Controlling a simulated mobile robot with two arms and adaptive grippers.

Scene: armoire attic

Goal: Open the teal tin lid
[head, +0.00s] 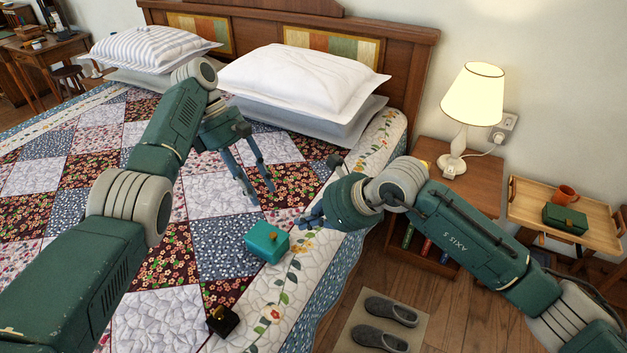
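The teal tin (266,243) sits upright on the patchwork quilt near the bed's right edge. Its lid looks closed, with a small gold-coloured piece on top. My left gripper (263,196) is above and behind the tin, fingers apart and pointing down, with nothing between them. My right gripper (308,222) is just right of the tin, pointing toward it.
A small dark box (222,320) lies on the quilt in front of the tin. White pillows (300,80) are at the headboard. A nightstand (470,180) with a lit lamp (474,95) and a wooden tray (530,205) with a green box (565,219) and orange mug (566,194) are right.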

